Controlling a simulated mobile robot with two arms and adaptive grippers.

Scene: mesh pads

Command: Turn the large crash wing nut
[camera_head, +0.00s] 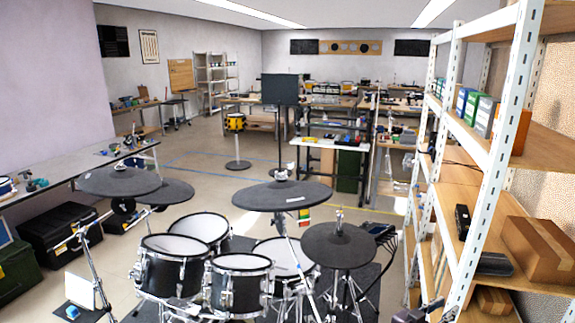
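The large crash (285,195) is the wide dark grey cymbal pad at the middle of the drum kit, nearly level on its stand. A small pale wing nut (283,174) stands at the top of its centre; it is too small to tell its turn or tightness. No gripper can be made out near the crash or the nut.
A smaller cymbal pad (340,246) stands right of the crash, two others (120,181) at left. Mesh-headed drums (240,263) fill the space below. A tall shelf (497,150) closes off the right side. A dark jointed shape (412,313) at the bottom edge is unclear.

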